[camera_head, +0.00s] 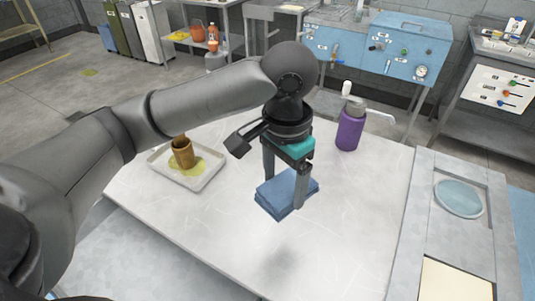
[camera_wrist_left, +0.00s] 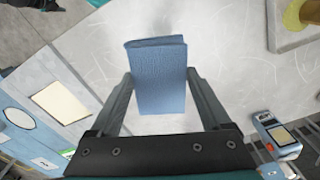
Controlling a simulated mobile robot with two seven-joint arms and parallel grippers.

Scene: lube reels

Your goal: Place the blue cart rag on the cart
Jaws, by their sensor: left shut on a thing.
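The blue rag (camera_head: 283,196) is a folded, thick square of cloth. My left gripper (camera_head: 284,186) points down and is shut on it, with a finger on either side. In the left wrist view the rag (camera_wrist_left: 160,78) stands out between the two fingers (camera_wrist_left: 160,90). The rag is over the pale, scratched top (camera_head: 350,215), which looks like the cart's top. A soft dark shadow on the top, apart from the rag, suggests that it is held above the surface. My right gripper is not in view.
A grey tray (camera_head: 212,179) with a brown cup (camera_head: 183,152) and yellow liquid is at the left. A purple bottle (camera_head: 350,129) stands at the back right. A grey panel with a round blue disc (camera_head: 459,198) borders the right. The front middle of the top is clear.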

